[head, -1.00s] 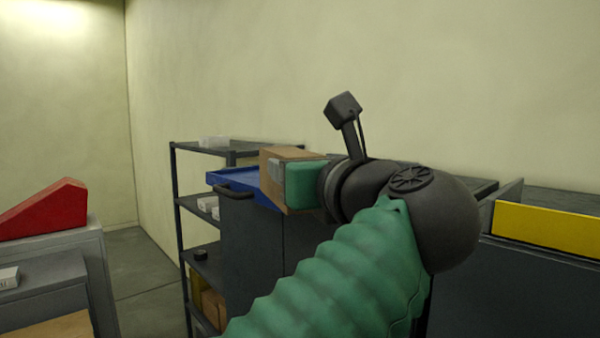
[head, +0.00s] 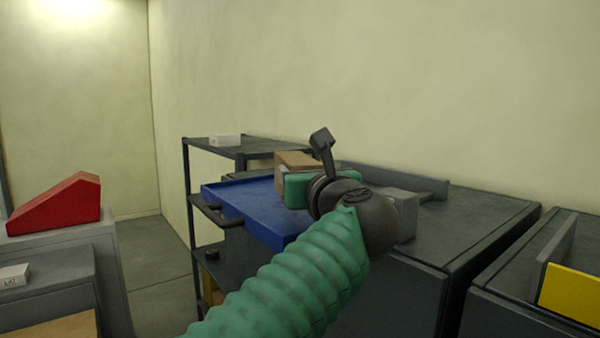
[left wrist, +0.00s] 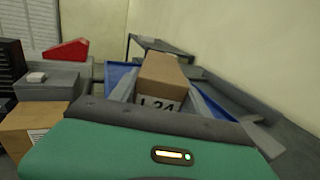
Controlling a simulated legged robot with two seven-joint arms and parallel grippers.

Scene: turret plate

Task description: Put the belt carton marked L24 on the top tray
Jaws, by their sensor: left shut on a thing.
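The brown belt carton (head: 294,159) shows behind my left gripper (head: 298,188) in the head view. In the left wrist view the carton (left wrist: 163,75) sits between the grey fingers, and its white label reads L24, its lower edge hidden by the gripper body. My left gripper is shut on the carton. The blue top tray (head: 240,202) lies on a dark cabinet, and the carton is over its back right part. I cannot tell whether the carton touches the tray. My right gripper is not in view.
A dark shelf rack (head: 262,146) with a white box (head: 225,140) stands behind the tray. A grey cabinet top (head: 465,222) lies to the right, beside a yellow panel (head: 580,296). A red wedge (head: 60,205) rests on a grey unit at left.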

